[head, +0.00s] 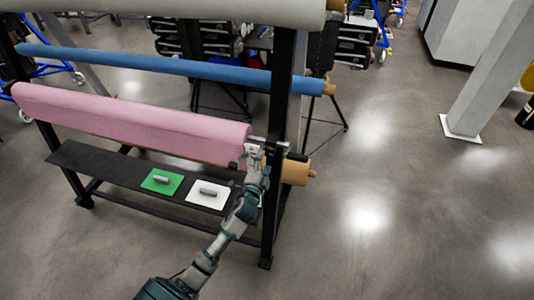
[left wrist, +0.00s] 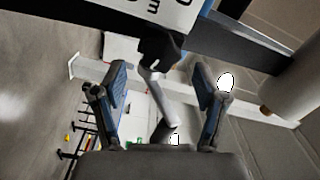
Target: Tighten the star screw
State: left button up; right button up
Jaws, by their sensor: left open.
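A dark knob-like part (left wrist: 160,47), which looks like the star screw, shows in the left wrist view at the end of a grey stem. It lies ahead of and between the two fingers of my left gripper (left wrist: 162,92). The fingers are apart, and no contact with the knob shows. In the head view my left gripper (head: 254,152) is at the right end of the pink roll (head: 130,112), beside the rack's black upright. The gripper and the upright hide the screw there, and its exact shape is unclear. My right gripper is not in view.
The black rack post (head: 277,200) stands just right of my left gripper. A black shelf (head: 90,163) below bears a green card (head: 150,188) and a white card (head: 221,205), each with a grey piece. A blue roll (head: 170,66) is above. Open floor lies right.

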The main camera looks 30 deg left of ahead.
aim_at(268, 154)
pick_arm(q)
jog(key=x, duration=0.4)
jog(key=shift+w, duration=0.1)
jog(key=shift+d, duration=0.1)
